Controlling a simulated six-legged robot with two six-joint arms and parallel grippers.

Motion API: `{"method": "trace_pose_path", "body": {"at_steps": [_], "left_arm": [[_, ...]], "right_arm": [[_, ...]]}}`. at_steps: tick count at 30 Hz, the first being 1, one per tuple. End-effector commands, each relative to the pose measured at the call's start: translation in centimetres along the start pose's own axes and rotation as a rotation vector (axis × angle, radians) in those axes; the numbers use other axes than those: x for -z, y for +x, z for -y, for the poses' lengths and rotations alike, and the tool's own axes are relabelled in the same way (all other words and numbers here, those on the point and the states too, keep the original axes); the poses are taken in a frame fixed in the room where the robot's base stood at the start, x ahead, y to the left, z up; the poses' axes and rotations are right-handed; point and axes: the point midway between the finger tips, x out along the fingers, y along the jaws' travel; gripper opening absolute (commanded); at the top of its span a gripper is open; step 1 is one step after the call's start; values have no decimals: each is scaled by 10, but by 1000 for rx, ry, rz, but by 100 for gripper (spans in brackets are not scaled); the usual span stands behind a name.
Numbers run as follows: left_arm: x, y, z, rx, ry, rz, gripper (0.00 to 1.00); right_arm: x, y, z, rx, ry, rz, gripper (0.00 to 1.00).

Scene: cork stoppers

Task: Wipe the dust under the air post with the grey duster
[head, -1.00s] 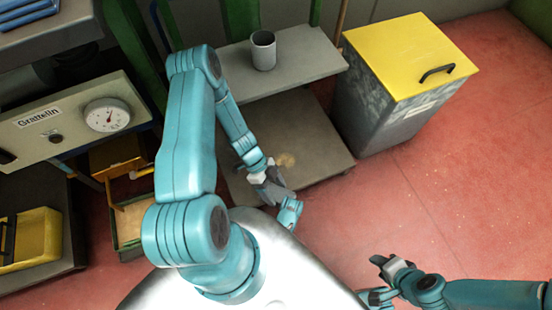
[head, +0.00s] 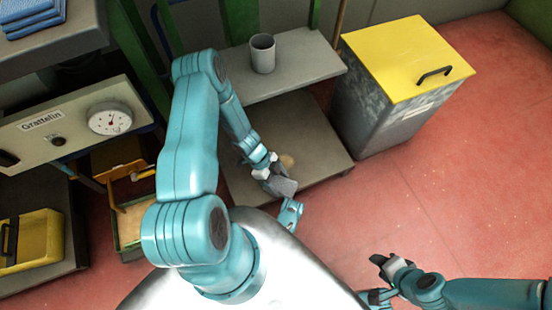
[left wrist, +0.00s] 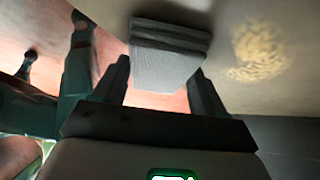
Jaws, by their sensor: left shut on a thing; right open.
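The grey duster (head: 284,187) is held by my left gripper (head: 268,174) over the front part of a low grey-brown board. The ribbed duster (left wrist: 168,58) also shows between the fingers in the left wrist view. The tan dust patch (head: 287,160) lies on that board, just beyond the duster and partly hidden by my gripper. In the left wrist view the dust (left wrist: 258,52) is to the right of the duster, apart from it. Whether the duster touches the board is unclear. My right gripper (head: 386,267) is open over the red floor. I cannot tell which thing is the air post.
A grey upper shelf (head: 300,72) with a grey cup (head: 263,54) overhangs the back of the low board (head: 325,155). A yellow-lidded bin (head: 408,60) stands to the right. A panel with a gauge (head: 110,118) is at left. Red floor on the right is free.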

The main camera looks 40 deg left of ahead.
Motion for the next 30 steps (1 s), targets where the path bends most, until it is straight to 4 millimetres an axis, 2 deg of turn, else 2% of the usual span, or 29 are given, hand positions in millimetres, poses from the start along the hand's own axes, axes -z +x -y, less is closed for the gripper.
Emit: {"method": "trace_pose_path", "body": {"at_steps": [1,11,22,30], "left_arm": [[-27,-16,59,131,29,67,27],[-19,-6,48,133,30,71,27],[2,10,22,121,25,66,28],[6,17,17,115,27,61,28]], "right_arm": [[0,1,0,0,0,0,43],[0,-2,1,0,0,0,43],[2,-26,9,0,0,0,43],[2,-25,9,0,0,0,43]]}}
